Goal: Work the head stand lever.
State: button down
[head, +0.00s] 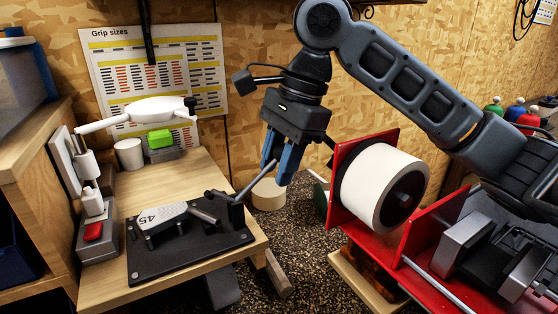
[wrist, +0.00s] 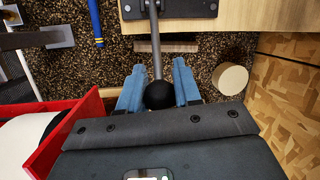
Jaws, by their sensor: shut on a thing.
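The head stand (head: 205,247) is a black plate at the front of the wooden bench, carrying a grey piece marked 45 (head: 158,217). Its lever (head: 252,182) is a grey rod that slants up and to the right from the plate's right side, past the bench edge. My gripper (head: 278,170) has blue fingers and is shut on the lever's outer end. In the wrist view, the black ball knob (wrist: 159,95) sits between the two blue fingers, and the lever rod (wrist: 155,45) runs away from it to the plate.
A red frame with a white roll (head: 375,188) stands close to the right of my gripper. A pale round block (head: 268,194) lies behind the fingers.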

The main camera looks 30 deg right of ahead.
jog(key=c, duration=0.8)
grip_release()
jog(key=shift+s+a+f, duration=0.1)
jog(key=shift+s+a, duration=0.1)
jog(key=shift+c, duration=0.2)
jog(key=shift+d, duration=0.1)
jog(key=shift+w+r, duration=0.1)
jog(key=shift+r, duration=0.2)
jog(key=v, duration=0.7)
jog(key=shift+r+b, duration=0.15)
jog(key=shift+b, duration=0.2)
